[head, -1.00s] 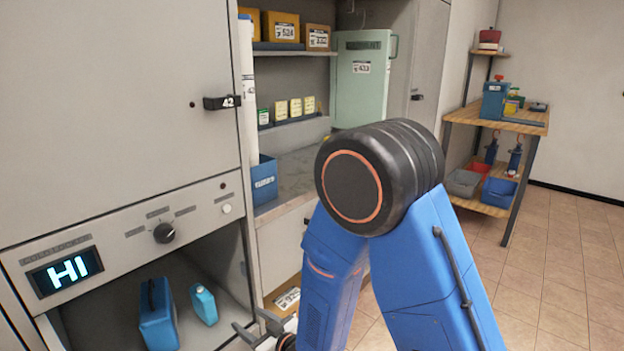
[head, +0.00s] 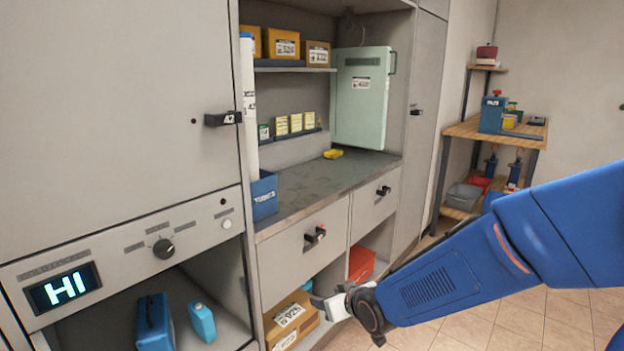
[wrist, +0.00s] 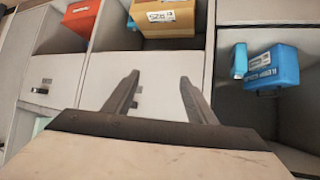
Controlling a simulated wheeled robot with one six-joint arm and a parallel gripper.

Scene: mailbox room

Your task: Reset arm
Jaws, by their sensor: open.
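My gripper (wrist: 158,98) is open and empty in the wrist view, with its two dark fingers spread in front of a pale drawer front (wrist: 150,80). In the head view my blue arm reaches in from the right. My gripper (head: 322,303) there is small and partly hidden, low in front of the cabinet near a cardboard box (head: 290,318). The box also shows at the top of the wrist view (wrist: 165,18). Nothing is seen between the fingers.
Two blue containers, one larger (head: 153,322) and one smaller (head: 203,322), stand in the open bay under the HI display (head: 65,288). A red bin (head: 361,262) sits in a lower cubby. Drawer handles (head: 315,234) stick out. A wooden shelf unit (head: 465,131) stands at the back right.

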